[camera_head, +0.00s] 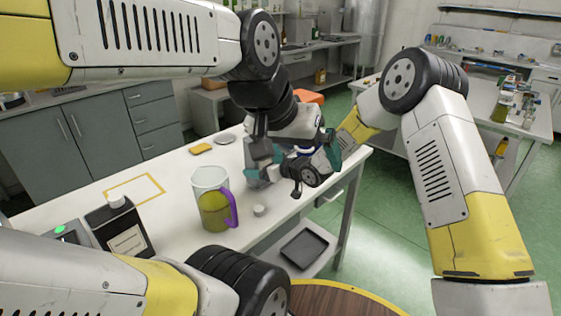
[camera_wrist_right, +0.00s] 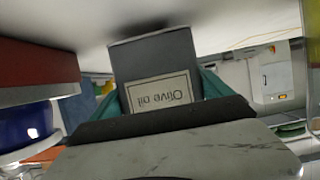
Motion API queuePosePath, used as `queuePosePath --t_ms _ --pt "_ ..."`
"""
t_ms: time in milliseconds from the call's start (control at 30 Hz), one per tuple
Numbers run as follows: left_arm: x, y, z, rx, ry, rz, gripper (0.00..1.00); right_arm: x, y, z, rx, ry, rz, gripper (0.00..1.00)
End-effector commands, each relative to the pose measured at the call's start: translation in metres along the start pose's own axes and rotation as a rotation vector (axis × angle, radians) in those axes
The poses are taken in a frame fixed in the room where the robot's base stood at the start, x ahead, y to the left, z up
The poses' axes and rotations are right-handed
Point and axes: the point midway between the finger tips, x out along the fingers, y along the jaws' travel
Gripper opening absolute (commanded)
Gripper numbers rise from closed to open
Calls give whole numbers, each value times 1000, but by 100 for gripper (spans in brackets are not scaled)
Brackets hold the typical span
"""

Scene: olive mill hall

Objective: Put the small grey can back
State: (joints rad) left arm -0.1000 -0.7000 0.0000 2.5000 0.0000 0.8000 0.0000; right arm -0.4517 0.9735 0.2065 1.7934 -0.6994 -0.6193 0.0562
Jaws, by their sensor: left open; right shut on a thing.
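The small grey can (camera_wrist_right: 150,55) shows upside down in the right wrist view, with a pale "Olive oil" label facing the camera. My right gripper (camera_wrist_right: 157,104) is shut on it, with teal finger pads on both sides. The can's base is close to the white surface, with a shadow there; I cannot tell whether they touch. In the head view the two wrists overlap above the right part of the white table (camera_head: 175,232), and I cannot make out the can clearly. My left gripper (camera_head: 290,160) is open there, close beside the right wrist.
A jug of yellow-green oil (camera_head: 211,203) with a purple handle and a small white cap (camera_head: 259,210) stand near the wrists. A black can (camera_head: 122,230) stands at left. A yellow outline (camera_head: 135,190), a yellow sponge (camera_head: 201,148) and a disc (camera_head: 224,138) lie behind. A tray (camera_head: 304,248) lies below.

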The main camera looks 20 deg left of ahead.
Motion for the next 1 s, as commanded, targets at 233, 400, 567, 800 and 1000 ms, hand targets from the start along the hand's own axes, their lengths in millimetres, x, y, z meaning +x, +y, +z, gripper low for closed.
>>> queuePosePath --t_ms 233,400,567,800,1000 --pt "0 0 0 0 0 0 100 5 0 10 -1 4 0 17" --pt "0 0 0 0 0 0 100 5 0 11 -1 4 0 17" --pt "0 0 0 0 0 0 100 5 0 13 0 1 0 100" --pt "0 0 0 0 0 0 100 4 0 10 -1 2 0 100" --pt "0 0 0 0 0 0 100 -23 2 10 2 2 3 100"
